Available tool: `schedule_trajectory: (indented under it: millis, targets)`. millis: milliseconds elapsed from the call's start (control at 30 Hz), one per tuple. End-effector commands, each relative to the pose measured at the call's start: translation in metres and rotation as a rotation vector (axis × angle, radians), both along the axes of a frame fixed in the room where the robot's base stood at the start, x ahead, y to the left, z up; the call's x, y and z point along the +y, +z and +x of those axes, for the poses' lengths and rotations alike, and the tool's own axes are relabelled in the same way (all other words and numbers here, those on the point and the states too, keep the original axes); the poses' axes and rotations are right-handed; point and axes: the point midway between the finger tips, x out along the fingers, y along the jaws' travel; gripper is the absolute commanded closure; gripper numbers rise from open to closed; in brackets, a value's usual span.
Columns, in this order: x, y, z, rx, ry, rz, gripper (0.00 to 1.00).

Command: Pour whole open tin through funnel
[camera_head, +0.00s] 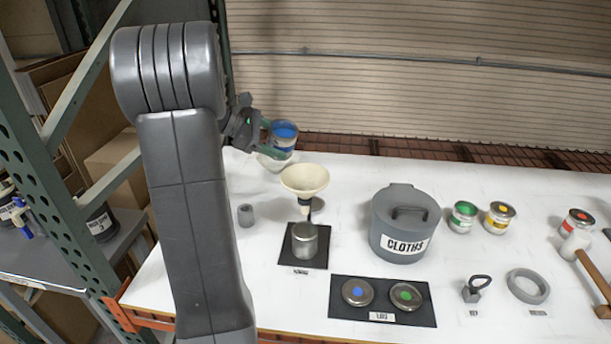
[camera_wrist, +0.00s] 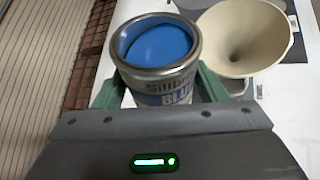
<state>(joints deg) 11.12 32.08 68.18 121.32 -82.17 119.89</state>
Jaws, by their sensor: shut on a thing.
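The tin shows blue paint inside and is held up, nearly upright, above the table. The cream funnel (camera_head: 305,180) is to the right of the tin and lower, apart from it; it also shows in the wrist view (camera_wrist: 245,38). The funnel's spout points down above a grey metal can (camera_head: 305,242) on a black mat (camera_head: 287,261). Whether the spout reaches into the can is not clear.
A lidded grey pot marked CLOTHS (camera_head: 403,225) stands right of the funnel. Two lids lie on a black mat (camera_head: 383,282) in front. Green (camera_head: 462,217) and yellow (camera_head: 499,218) tins, a grey ring (camera_head: 528,286) and a mallet (camera_head: 588,262) are further right. A small grey cylinder (camera_head: 245,215) stands left.

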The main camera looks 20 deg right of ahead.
Motion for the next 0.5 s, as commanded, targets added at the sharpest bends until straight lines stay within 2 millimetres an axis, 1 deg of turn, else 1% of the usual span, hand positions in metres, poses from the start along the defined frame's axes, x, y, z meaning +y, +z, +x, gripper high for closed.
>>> schedule_trajectory:
  millis: [500]
  targets:
    - [-0.001,0.0044,-0.0055,-0.069,0.0,0.012,0.65]
